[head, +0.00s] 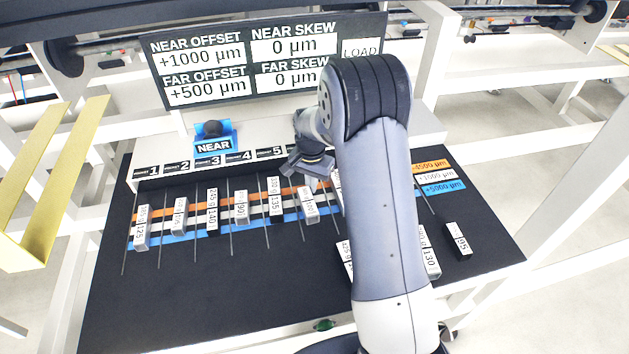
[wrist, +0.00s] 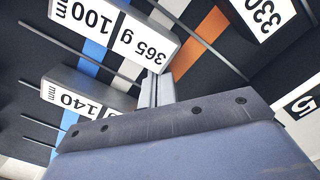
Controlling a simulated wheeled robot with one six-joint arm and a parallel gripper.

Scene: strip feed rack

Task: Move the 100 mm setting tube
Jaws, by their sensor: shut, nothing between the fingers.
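The 100 mm setting tube (wrist: 118,30) is a pale block with a white label reading 100 mm and 365 g, at the top left of the wrist view. In the head view it appears to be the block (head: 310,207) just below my gripper, though its label is small there. It lies across the coloured stripes. My gripper (head: 316,184) is shut and empty, its fingertips (wrist: 156,88) near the 365 g end of the label. Whether they touch the tube I cannot tell. My arm hides part of the board to the right.
A 140 mm tube (wrist: 75,92) lies beside it, and a block marked 330 (wrist: 265,14) is on the other side. Several labelled tubes, such as the leftmost (head: 141,228), lie among thin rods. A NEAR block (head: 213,137) and a display (head: 265,62) stand behind. The front-left board is clear.

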